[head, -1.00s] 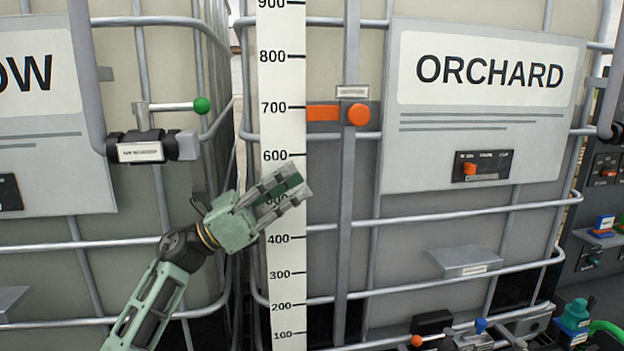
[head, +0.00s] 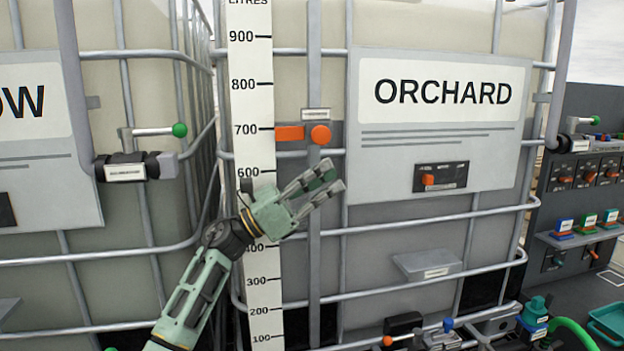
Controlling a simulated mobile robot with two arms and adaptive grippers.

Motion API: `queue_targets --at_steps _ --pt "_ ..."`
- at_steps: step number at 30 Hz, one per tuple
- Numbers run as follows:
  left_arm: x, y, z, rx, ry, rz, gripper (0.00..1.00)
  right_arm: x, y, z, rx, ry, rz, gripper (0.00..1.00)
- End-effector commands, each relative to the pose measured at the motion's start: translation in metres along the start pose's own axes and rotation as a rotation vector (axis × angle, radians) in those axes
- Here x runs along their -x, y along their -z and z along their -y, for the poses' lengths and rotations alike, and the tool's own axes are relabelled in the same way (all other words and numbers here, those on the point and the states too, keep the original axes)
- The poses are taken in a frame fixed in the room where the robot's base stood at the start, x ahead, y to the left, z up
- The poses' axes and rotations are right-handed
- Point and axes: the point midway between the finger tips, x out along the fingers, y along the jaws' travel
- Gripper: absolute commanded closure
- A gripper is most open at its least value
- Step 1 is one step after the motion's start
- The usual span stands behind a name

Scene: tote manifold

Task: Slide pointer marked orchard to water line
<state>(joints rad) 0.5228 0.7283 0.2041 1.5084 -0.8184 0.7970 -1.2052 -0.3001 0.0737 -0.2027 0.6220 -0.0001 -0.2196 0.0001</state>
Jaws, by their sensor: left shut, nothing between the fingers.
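The orange pointer (head: 289,133) with its round orange knob (head: 320,134) sits on a grey vertical rail, level with about the 700 mark of the white scale (head: 250,60). A small label is above the knob. The Orchard tank (head: 420,225) is beige above and grey below; the boundary, which looks like the water line, shows near the pointer, seemingly slightly above it. The ORCHARD sign (head: 440,92) hangs to the right. My left gripper (head: 331,179) is shut and empty, below the knob and apart from it, in front of the rail. My right gripper is not in view.
Metal cage bars (head: 430,222) cross the tank front. A small grey shelf (head: 427,264) sticks out lower right. Another tank with a valve and green-tipped lever (head: 179,130) stands left. A dark panel with switches (head: 585,172) stands right.

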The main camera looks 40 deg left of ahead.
Motion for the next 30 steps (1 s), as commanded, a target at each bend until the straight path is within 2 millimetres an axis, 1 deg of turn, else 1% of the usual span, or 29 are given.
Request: queue_targets --at_steps 1,3,9,20,25,30 --pt "-0.004 -0.01 0.0 0.0 0.0 -0.002 1.0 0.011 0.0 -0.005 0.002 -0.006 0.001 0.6" --pt "-0.005 -0.015 0.0 0.001 0.0 -0.002 1.0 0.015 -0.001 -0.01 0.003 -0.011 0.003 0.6" --pt "-0.005 -0.022 0.0 0.002 0.0 -0.001 1.0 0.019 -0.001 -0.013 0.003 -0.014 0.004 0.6" --pt "-0.005 -0.022 0.0 0.001 0.001 -0.001 1.0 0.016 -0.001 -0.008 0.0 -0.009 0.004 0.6" --pt "-0.008 -0.029 0.0 -0.002 0.001 0.0 1.0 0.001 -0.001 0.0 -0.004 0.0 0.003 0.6" --pt "-0.011 -0.034 0.0 0.001 0.0 0.0 1.0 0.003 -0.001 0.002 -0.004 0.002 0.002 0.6"
